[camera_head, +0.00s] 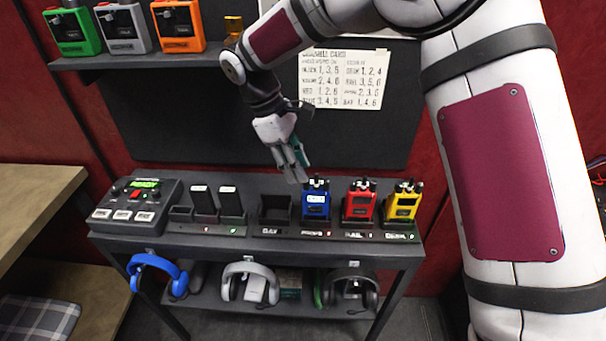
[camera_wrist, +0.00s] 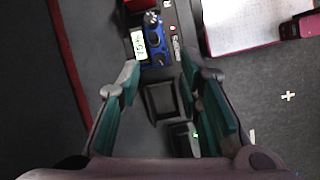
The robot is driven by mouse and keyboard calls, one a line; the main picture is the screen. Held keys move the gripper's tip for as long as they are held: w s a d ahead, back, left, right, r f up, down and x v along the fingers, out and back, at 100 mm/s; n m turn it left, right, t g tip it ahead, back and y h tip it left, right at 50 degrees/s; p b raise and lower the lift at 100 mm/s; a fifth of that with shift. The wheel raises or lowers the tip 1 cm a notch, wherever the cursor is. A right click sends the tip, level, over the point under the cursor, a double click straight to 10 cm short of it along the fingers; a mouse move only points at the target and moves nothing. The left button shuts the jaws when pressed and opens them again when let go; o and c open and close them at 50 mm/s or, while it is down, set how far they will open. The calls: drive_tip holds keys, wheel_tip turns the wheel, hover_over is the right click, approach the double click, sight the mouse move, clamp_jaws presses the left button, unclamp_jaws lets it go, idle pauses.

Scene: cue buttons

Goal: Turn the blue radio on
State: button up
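The blue radio (camera_head: 316,204) stands upright in a dock slot on the dark bench, just left of the red radio (camera_head: 359,206). Its pale display faces the front, and knobs stick up from its top. My gripper (camera_head: 298,165) hangs above the bench, a little up and left of the blue radio, and does not touch it. In the wrist view the blue radio (camera_wrist: 157,48) lies just beyond the fingertips, and my gripper (camera_wrist: 161,78) is open with its green-padded fingers apart and nothing between them. The display shows dark characters that I cannot read surely.
A yellow radio (camera_head: 404,205) stands at the right. An empty dock slot (camera_head: 274,210) is left of the blue radio. A control box (camera_head: 138,203) with a green screen sits at the left. Headphones (camera_head: 158,274) hang below. A paper chart (camera_head: 342,80) is on the wall.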

drive_tip(key=v, duration=0.8)
drive_tip(key=shift+r, duration=0.15)
drive_tip(key=shift+r, duration=0.1)
drive_tip(key=s+d+r+m+t+y, duration=0.1)
drive_tip(key=s+d+r+m, duration=0.2)
drive_tip(key=s+d+r, duration=0.3)
drive_tip(key=s+d+r+m+t+y, duration=0.1)
drive_tip(key=s+d+r+m, duration=0.3)
drive_tip(key=d, duration=0.4)
drive_tip(key=s+d+f+m+t+y, duration=0.1)
drive_tip(key=s+d+m, duration=0.3)
drive_tip(key=s, duration=0.4)
drive_tip(key=s+d+f+m+t+y, duration=0.1)
drive_tip(key=s+d+m+t, duration=0.2)
drive_tip(key=s+d, duration=0.3)
drive_tip(key=shift+s+d+m, duration=0.2)
drive_tip(key=shift+s+m, duration=0.3)
drive_tip(key=shift+s, duration=0.65)
